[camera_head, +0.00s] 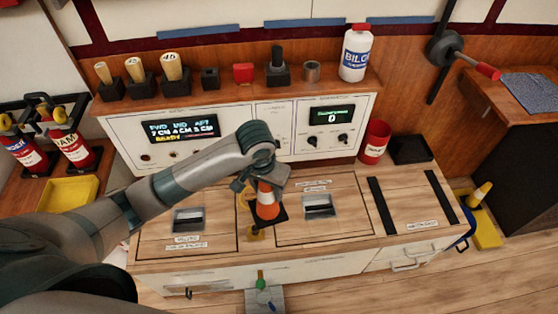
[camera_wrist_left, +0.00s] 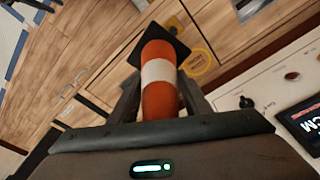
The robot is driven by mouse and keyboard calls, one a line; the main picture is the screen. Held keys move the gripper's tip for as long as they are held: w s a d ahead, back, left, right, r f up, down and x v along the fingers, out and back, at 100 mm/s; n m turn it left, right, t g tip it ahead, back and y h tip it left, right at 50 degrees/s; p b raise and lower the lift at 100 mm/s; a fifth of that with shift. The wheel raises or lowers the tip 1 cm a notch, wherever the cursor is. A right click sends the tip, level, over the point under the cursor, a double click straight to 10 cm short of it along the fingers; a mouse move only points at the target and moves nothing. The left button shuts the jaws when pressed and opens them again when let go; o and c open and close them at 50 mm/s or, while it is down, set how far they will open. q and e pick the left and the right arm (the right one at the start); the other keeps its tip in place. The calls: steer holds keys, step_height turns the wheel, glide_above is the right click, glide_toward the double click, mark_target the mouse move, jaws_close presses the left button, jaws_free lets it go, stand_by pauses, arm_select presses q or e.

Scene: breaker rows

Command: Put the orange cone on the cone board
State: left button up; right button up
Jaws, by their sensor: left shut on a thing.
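The orange cone (camera_head: 268,204) has a white band and a dark square base. My left gripper (camera_head: 262,184) is shut on it and holds it upright above the wooden counter, between two recessed hatch handles. In the left wrist view the cone (camera_wrist_left: 160,84) sits between the two fingers of my left gripper (camera_wrist_left: 160,98), with its dark base pointing away. I cannot tell for certain which thing is the cone board. A yellow board (camera_head: 487,233) with a yellow cone-like thing on it stands at the far right. My right gripper is not in view.
A round yellow label (camera_wrist_left: 199,63) lies on the counter (camera_head: 345,240) near the cone. A red cup (camera_head: 375,142) and a black tray (camera_head: 411,149) stand at the counter's back. A white bottle (camera_head: 355,52) stands on the shelf. A yellow tray (camera_head: 66,193) is at left.

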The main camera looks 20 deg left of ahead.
arm_select(q)
steer(key=s+a+r+n, duration=0.1)
steer(key=s+r, duration=0.3)
steer(key=s, duration=0.5)
steer(key=shift+a, duration=0.25)
